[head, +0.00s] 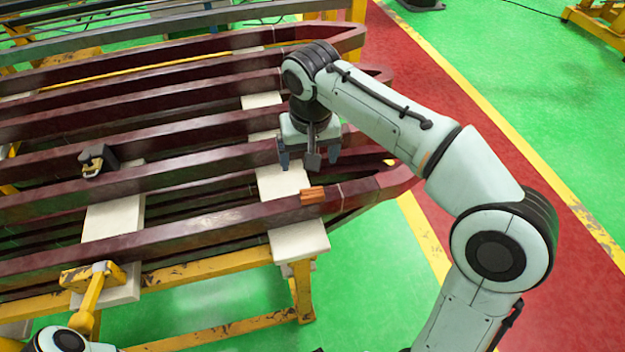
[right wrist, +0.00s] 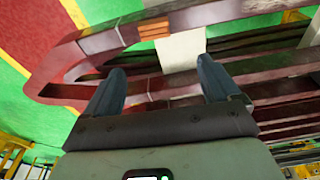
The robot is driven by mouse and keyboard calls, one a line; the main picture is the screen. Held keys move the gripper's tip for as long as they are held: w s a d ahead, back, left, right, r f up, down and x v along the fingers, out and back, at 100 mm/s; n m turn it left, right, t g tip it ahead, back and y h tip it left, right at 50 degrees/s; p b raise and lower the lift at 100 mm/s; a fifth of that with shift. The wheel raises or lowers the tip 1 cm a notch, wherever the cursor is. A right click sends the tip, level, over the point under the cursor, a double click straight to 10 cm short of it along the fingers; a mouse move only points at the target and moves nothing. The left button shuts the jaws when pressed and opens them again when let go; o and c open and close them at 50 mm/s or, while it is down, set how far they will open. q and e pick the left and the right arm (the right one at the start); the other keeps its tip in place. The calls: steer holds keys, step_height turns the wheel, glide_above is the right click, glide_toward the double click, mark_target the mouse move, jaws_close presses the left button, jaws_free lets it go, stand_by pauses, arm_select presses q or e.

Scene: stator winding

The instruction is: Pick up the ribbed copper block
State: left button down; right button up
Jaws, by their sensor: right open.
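The ribbed copper block (head: 313,195) is small and orange-brown. It lies on top of a dark red bar (head: 240,222) near the bar's right end. It also shows in the right wrist view (right wrist: 154,30), beyond the fingertips and roughly between them. My right gripper (head: 308,162) is open and empty, its fingers pointing down. In the head view it is above and behind the block, apart from it. It also shows in the right wrist view (right wrist: 160,70). My left gripper is out of view; only a bit of my left arm shows at the bottom left.
Several long dark red bars lie side by side on white pads (head: 300,240) over a yellow frame (head: 220,262). A black block with a brass-coloured part (head: 96,160) sits on a bar at the left. A yellow fitting (head: 90,290) stands at the lower left. Open floor lies to the right.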

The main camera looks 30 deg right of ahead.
steer(key=b, duration=0.1)
glide_above(312, 192)
steer(key=f, duration=0.4)
steer(key=a+f, duration=0.1)
steer(key=f, duration=0.2)
steer(key=shift+s+f, duration=0.1)
steer(key=shift+s, duration=0.05)
steer(key=shift+d+f, duration=0.15)
steer(key=shift+f, duration=0.35)
steer(key=f, duration=0.3)
steer(key=f+b, duration=0.1)
steer(key=shift+s+d+f, duration=0.1)
steer(key=shift+d+f, duration=0.1)
steer(key=shift+d, duration=0.1)
steer(key=shift+f, duration=0.25)
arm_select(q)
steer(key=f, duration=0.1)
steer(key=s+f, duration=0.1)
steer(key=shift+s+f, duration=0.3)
arm_select(e)
steer(key=c, duration=1.4)
steer(key=shift+o, duration=0.2)
steer(key=shift+r, duration=0.15)
